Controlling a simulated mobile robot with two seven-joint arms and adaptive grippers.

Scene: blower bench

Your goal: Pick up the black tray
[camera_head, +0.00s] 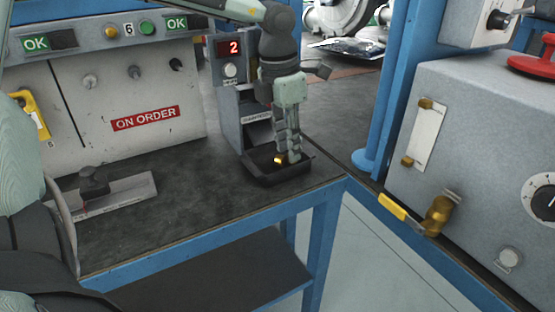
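The black tray (278,180) sits on the dark bench top near its right front corner, at the foot of a grey dispenser. A small brass-coloured piece (279,160) shows in it, beside the fingers. My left gripper (288,157) points down over the tray, its fingertips reaching within the tray's outline. Its fingers look close together, but their gap and any contact with the tray are unclear. The fingers cover part of the tray's inside and back. My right gripper is not in view.
The grey dispenser (229,112), with a red "2" display, stands right behind the tray. A grey panel marked "ON ORDER" (145,118) backs the bench. A dark-handled fixture (94,182) lies at left. A blue post (388,90) and grey cabinet (460,130) are at right.

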